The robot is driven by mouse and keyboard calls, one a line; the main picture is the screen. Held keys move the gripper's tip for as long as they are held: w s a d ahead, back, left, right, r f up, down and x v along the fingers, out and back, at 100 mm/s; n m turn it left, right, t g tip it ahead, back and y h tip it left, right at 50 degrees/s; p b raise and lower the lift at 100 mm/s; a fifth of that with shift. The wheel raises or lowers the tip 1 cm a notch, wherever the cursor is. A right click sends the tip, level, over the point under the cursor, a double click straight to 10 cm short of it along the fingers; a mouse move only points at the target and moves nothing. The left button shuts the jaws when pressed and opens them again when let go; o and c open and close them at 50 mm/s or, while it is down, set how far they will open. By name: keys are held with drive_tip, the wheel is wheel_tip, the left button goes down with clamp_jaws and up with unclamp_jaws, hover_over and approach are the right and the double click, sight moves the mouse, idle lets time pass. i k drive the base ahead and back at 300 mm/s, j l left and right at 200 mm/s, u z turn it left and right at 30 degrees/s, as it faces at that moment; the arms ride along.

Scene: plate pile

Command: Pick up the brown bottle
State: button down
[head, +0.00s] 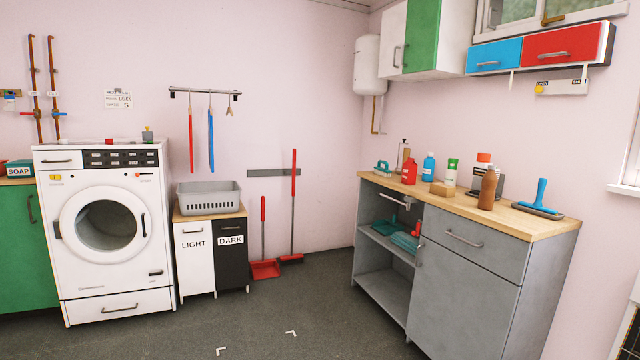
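The brown bottle (488,188) stands upright near the front edge of the wooden worktop (540,227) on the grey cabinet, at the right in the head view. A white bottle with an orange cap (482,163) stands just behind it and is partly hidden. My gripper does not show in this view.
Wall cabinets (540,47) hang above. The grey floor (270,320) in front is clear.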

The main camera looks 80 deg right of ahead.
sight(486, 200)
drive_tip(key=z, duration=0.95)
drive_tip(key=l+z, duration=0.1)
drive_tip(key=z, duration=1.8)
drive_tip(key=i+z, duration=0.1)
drive_tip(key=z, duration=0.35)
drive_tip(key=i+l, duration=0.1)
drive_tip(key=i, duration=0.35)
drive_tip(key=i+l+u, duration=0.1)
drive_tip(key=i, duration=0.35)
drive_tip(key=i+l+u, duration=0.1)
drive_tip(key=i, duration=0.35)
drive_tip(key=i+l, duration=0.3)
drive_tip(key=i+l+u, duration=0.1)
drive_tip(key=i, duration=0.45)
drive_tip(key=l, duration=0.1)
